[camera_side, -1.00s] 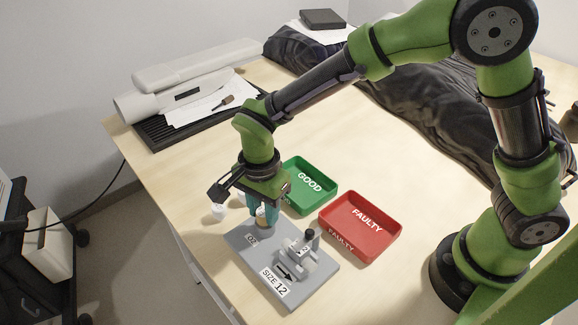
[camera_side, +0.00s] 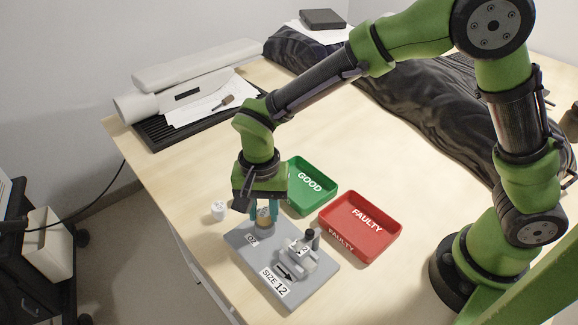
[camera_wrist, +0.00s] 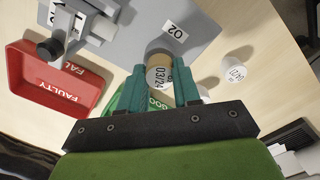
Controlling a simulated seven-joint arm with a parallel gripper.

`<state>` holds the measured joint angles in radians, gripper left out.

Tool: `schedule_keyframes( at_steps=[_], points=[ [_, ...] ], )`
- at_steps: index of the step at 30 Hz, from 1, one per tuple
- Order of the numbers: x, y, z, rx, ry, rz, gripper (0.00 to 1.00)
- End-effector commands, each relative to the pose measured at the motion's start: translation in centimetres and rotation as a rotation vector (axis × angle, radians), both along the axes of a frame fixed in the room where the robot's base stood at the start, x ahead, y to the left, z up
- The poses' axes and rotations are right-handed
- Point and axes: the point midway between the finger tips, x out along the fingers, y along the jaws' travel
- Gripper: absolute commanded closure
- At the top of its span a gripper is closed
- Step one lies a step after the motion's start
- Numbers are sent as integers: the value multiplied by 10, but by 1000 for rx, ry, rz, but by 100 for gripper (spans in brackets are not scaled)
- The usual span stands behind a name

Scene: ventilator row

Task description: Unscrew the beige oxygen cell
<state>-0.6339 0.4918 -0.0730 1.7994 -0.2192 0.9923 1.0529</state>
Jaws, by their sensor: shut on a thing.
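The beige oxygen cell (camera_wrist: 158,74), with a date label reading 03/24, stands upright in its socket on the grey base plate (camera_side: 245,236) beside the O2 label. It also shows in the side view (camera_side: 263,217). My gripper (camera_side: 264,212) points down over it, and its teal fingers are shut on its sides. In the wrist view the two fingers (camera_wrist: 161,82) sit on either side of the cell. The socket's inside and the cell's lower end are hidden.
A white cell (camera_side: 218,209) stands on the table left of the plate. A grey block with a black knob (camera_side: 309,235) rises from the plate near the SIZE 12 label. A green GOOD tray (camera_side: 323,200) and a red FAULTY tray (camera_side: 393,245) lie behind and right.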

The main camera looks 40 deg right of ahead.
Motion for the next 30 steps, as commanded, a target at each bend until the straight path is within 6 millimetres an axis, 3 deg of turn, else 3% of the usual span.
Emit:
schedule_keyframes(
  at_steps=[4,13,29,30],
  points=[
    [0,0,0,0,1,95,95],
    [0,0,0,0,1,498,95],
    [0,0,0,0,1,522,95],
    [0,0,0,0,1,522,67]
  ],
)
